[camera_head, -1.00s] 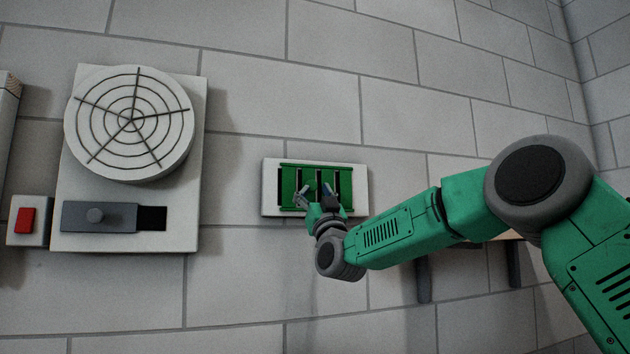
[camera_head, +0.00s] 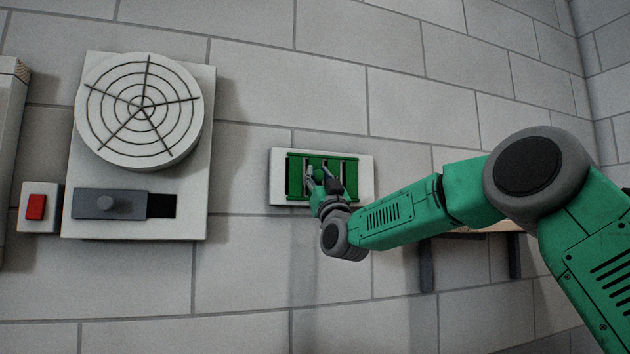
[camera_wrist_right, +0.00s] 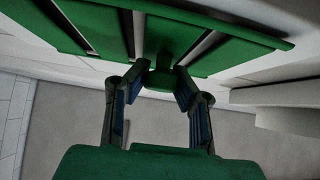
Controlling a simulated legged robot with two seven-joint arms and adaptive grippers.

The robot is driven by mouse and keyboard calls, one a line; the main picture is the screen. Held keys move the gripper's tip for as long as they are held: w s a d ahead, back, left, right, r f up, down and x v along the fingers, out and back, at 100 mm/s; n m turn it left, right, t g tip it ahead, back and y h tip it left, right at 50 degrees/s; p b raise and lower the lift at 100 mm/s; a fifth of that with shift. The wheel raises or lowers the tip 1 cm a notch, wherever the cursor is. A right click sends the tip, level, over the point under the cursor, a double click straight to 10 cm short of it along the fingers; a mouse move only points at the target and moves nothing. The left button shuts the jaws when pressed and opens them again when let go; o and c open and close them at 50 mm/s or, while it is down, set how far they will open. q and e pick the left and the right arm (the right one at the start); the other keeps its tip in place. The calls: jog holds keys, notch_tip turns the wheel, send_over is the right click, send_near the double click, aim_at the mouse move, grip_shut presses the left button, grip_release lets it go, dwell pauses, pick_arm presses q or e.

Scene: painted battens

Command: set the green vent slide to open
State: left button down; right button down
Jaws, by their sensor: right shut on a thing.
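The green vent slide (camera_head: 296,178) is a slatted green panel on a white plate (camera_head: 279,182) on the wall in the head view. Dark and pale narrow slots show between its slats. In the right wrist view its green slats (camera_wrist_right: 222,58) fill the top, with a green knob (camera_wrist_right: 160,80) standing out from them. My right gripper (camera_head: 320,175) is at the middle of the panel, its fingers shut on the knob from both sides, as the right wrist view shows. The fingers hide part of the panel in the head view. My left gripper is out of view.
A round fan grille (camera_head: 140,108) on a white panel is left of the vent, with a grey slider (camera_head: 105,204) and dark opening below it. A red button (camera_head: 36,206) sits farther left. A shelf (camera_head: 478,231) is behind my right arm. Wall below the vent is clear.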

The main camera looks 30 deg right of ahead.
jog(key=shift+d+f, duration=0.3)
jog(key=shift+d, duration=0.25)
jog(key=c, duration=1.3)
grip_release()
jog(key=shift+s+d, duration=0.15)
jog(key=shift+d, duration=0.1)
jog(key=shift+a+r, duration=0.1)
jog(key=shift+r, duration=0.05)
jog(key=shift+s+a+f, duration=0.15)
jog(key=shift+s+f, duration=0.05)
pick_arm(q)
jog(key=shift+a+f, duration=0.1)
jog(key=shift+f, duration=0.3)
pick_arm(e)
jog(key=v, duration=1.1)
jog(key=shift+f, duration=0.25)
jog(key=shift+s, duration=0.1)
